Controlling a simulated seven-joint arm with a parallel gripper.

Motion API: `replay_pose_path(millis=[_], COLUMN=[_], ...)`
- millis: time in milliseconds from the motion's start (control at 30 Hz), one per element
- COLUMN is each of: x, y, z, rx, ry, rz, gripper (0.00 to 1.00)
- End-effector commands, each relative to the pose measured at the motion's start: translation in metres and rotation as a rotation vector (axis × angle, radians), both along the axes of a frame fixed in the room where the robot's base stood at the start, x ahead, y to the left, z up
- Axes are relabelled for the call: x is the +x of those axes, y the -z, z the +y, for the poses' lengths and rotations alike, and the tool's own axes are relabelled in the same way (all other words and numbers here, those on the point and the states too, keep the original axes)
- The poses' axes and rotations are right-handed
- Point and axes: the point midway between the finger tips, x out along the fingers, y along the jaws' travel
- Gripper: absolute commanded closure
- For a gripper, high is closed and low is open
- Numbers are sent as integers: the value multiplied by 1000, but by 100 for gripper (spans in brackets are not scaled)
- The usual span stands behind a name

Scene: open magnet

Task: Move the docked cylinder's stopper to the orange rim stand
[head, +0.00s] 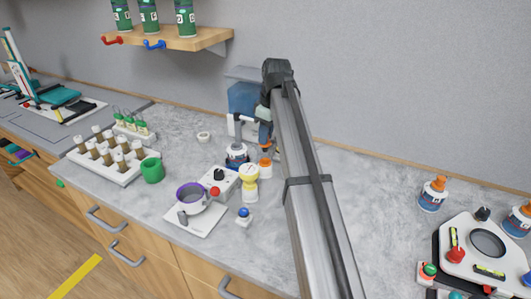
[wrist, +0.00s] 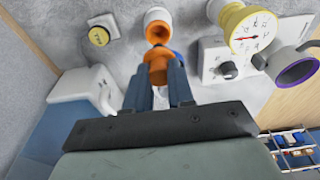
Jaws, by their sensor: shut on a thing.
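My gripper (wrist: 160,82) is shut on an orange stopper (wrist: 157,66), which shows between the two blue-grey fingers in the wrist view. Just beyond the stopper in that view is the orange rim stand (wrist: 158,28), a short white piece with an orange rim. The two look close together; I cannot tell whether they touch. In the head view the stand (head: 265,168) is on the bench, near the lower end of my arm, which partly hides the gripper. A cylinder with a dark label (head: 237,156) stands left of it, by the blue and white dock (head: 243,98).
A yellow gauge (head: 249,182), a control box with a knob (head: 220,180) and a purple-rimmed pot (head: 191,196) stand close by. A vial rack (head: 105,160) and green cup (head: 152,169) are left.

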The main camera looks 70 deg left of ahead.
Motion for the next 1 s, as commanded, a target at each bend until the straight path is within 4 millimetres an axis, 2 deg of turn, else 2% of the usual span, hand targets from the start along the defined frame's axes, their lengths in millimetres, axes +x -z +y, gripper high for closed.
replay_pose_path(millis=[100, 333, 533, 1000], x=[0, 0, 0, 0], y=[18, 34, 58, 65], z=[-1, -1, -1, 0], rx=[-1, -1, -1, 0], ry=[0, 0, 0, 0], rz=[0, -1, -1, 0], gripper=[100, 100, 100, 100])
